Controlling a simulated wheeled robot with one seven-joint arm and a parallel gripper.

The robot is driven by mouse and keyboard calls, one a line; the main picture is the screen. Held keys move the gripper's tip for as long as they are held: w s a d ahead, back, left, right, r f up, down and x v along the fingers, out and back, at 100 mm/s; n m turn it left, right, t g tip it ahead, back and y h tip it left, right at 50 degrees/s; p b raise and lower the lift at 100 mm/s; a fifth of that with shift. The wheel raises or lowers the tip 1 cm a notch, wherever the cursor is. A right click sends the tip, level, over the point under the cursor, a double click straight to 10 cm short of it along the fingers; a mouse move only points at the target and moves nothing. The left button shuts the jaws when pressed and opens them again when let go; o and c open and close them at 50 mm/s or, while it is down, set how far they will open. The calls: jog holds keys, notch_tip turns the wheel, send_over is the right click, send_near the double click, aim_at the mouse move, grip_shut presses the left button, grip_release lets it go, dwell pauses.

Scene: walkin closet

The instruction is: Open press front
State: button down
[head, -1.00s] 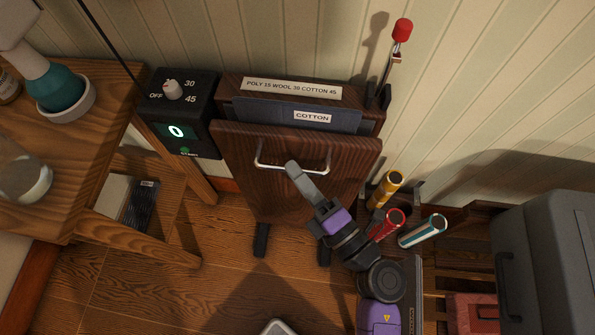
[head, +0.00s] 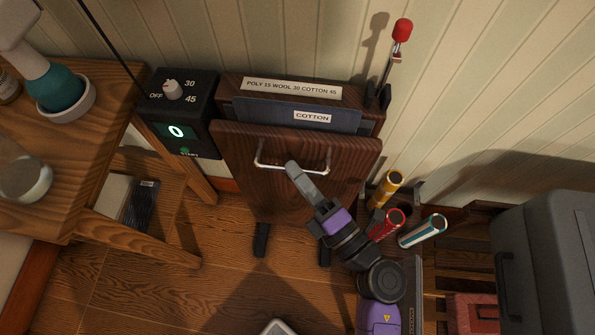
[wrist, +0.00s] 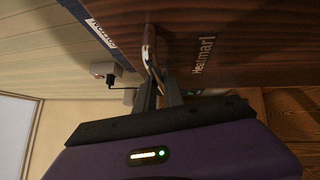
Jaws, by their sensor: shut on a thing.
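The press front (head: 275,195) is a dark wooden panel, tilted outward at the top, with a gap behind it where a blue-grey cloth labelled COTTON (head: 300,115) shows. Its silver bar handle (head: 262,162) runs across the upper part. My gripper (head: 294,168) is at the handle's lower bar and shut on it. In the wrist view, the gripper fingers (wrist: 160,92) close around the handle (wrist: 149,50), beside the panel (wrist: 225,40) marked "Heatmarl". The exact grip on the bar is partly hidden by the fingers.
A control box (head: 180,115) with a dial and a display reading 0 stands left of the press. A wooden side table (head: 90,120) is further left. Yellow, red and white-teal tubes (head: 422,231) stand at right, near a grey case (head: 550,250). Floor in front is mostly clear.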

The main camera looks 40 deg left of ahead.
jog(key=s+d+f+n+y+b, duration=0.1)
jog(key=s+d+b, duration=0.2)
jog(key=s+b, duration=0.1)
jog(key=s+d+f+n+b, duration=0.1)
jog(key=s+d+f+b, duration=0.1)
jog(key=s+d+b, duration=0.2)
jog(key=s, duration=0.3)
jog(key=shift+y, duration=0.4)
jog(key=c, duration=1.5)
grip_release()
jog(key=shift+a, duration=0.1)
jog(key=shift+c, duration=0.2)
jog(key=shift+o, duration=0.4)
jog(key=shift+r, duration=0.2)
